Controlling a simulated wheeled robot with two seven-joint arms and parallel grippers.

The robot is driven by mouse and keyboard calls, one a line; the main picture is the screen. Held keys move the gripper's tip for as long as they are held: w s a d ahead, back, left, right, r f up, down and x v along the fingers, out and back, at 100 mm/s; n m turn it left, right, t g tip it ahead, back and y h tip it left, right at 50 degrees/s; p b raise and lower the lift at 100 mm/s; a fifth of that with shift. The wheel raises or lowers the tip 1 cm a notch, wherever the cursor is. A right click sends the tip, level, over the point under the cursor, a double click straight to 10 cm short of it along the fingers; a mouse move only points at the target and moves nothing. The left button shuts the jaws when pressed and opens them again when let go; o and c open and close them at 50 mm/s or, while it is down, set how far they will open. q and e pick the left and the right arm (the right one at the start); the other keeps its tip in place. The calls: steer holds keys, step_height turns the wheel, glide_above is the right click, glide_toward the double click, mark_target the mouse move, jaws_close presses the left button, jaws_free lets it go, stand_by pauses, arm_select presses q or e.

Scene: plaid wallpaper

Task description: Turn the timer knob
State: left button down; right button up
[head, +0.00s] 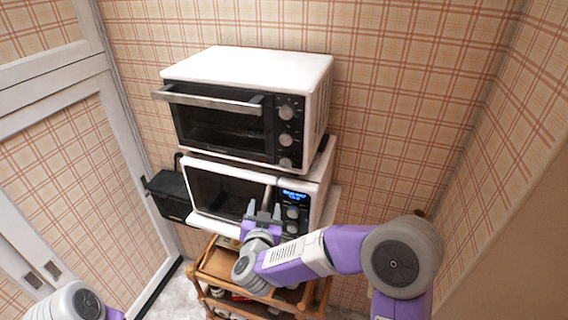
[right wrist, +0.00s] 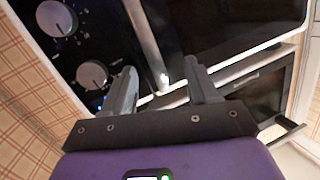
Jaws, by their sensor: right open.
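A white microwave (head: 228,191) has a dark door, a vertical silver handle, a lit blue display and two round knobs on its right panel. The upper knob (head: 292,212) and lower knob (head: 291,227) also show in the right wrist view, as a nearer knob (right wrist: 92,75) and a farther knob (right wrist: 57,18). I cannot read which is the timer. My right gripper (head: 264,213) is open and empty in front of the microwave, left of the knobs. In the right wrist view, its fingers (right wrist: 163,88) point toward the handle (right wrist: 145,45). My left gripper is out of frame.
A white toaster oven (head: 245,68) with several knobs and a front handle sits above the microwave. A wooden cart (head: 215,264) stands below. A black box (head: 170,195) is at the left, near a white-framed door (head: 60,95). A wall (head: 525,110) bounds the right.

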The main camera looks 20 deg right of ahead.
mark_target(285, 163)
steer(key=s+d+r+m+h, duration=0.1)
steer(key=s+r+m+h, duration=0.15)
steer(key=r, duration=0.45)
steer(key=s+d+r+m+h, duration=0.1)
steer(key=s+r+h, duration=0.2)
steer(key=r, duration=0.3)
steer(key=p+x, duration=0.1)
steer(key=x, duration=0.6)
steer(key=shift+w+a+f, duration=0.1)
steer(key=shift+w+f, duration=0.05)
steer(key=shift+w, duration=0.2)
steer(key=c, duration=1)
